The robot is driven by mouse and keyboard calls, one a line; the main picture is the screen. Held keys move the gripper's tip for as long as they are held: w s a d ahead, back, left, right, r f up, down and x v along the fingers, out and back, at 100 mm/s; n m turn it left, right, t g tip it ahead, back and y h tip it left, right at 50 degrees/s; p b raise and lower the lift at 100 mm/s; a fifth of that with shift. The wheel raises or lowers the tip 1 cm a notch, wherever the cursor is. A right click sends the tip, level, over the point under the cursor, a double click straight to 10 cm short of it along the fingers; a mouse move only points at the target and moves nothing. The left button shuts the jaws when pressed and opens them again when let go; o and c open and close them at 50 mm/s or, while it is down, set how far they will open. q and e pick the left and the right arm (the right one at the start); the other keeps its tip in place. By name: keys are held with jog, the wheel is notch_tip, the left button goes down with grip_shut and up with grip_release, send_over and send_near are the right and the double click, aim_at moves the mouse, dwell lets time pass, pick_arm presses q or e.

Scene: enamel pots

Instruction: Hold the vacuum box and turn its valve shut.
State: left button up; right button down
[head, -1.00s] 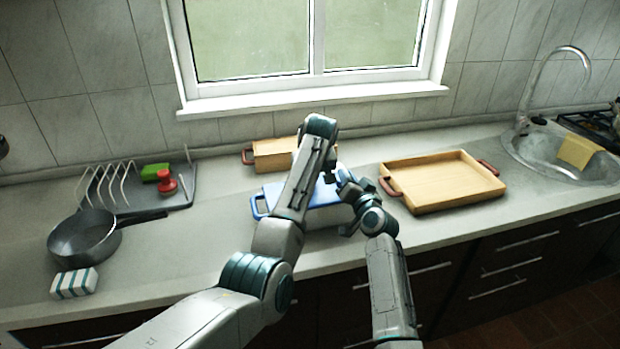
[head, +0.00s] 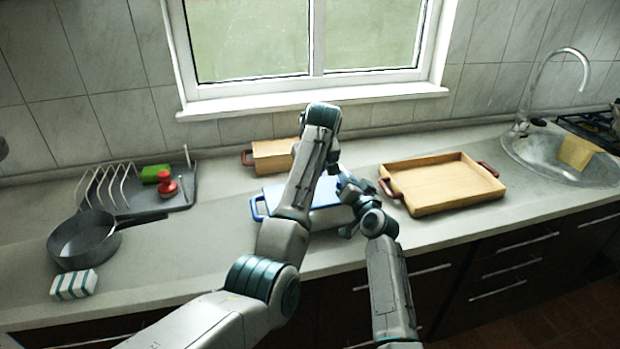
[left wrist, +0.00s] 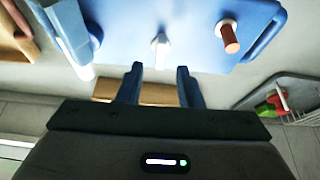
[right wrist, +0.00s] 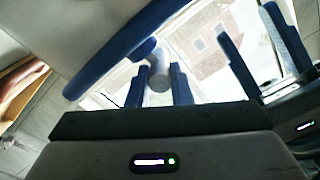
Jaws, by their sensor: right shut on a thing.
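The vacuum box (head: 327,217) has a blue lid and a pale body and stands mid-counter, partly covered by my arms. Its left handle shows, and its lid (left wrist: 195,22) fills the top of the left wrist view. A pale lever-like part (left wrist: 160,46) and a reddish-brown peg (left wrist: 229,38) stand on the lid; I cannot tell for sure which is the valve. My left gripper (left wrist: 158,84) is open and empty, pointing at the pale part. My right gripper (right wrist: 161,84) is shut on the box at its right side; the exact contact is unclear.
A wooden tray (head: 440,188) lies close to the right and a small wooden box (head: 272,155) stands behind. A pan (head: 84,238), a dish rack (head: 120,200) and a striped sponge (head: 74,284) are on the left. The sink (head: 540,158) is far right.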

pick_arm(q)
jog(key=a+v, duration=0.1)
jog(key=v, duration=0.6)
jog(key=shift+d+r, duration=0.3)
jog(key=shift+d, duration=0.15)
pick_arm(e)
jog(key=c, duration=1.2)
grip_release()
jog(key=shift+s, duration=0.1)
jog(key=v, duration=1.2)
pick_arm(q)
notch_tip(320, 180, up, 5)
jog(key=p, duration=0.5)
jog(key=shift+s, duration=0.15)
pick_arm(e)
notch_tip(320, 180, up, 6)
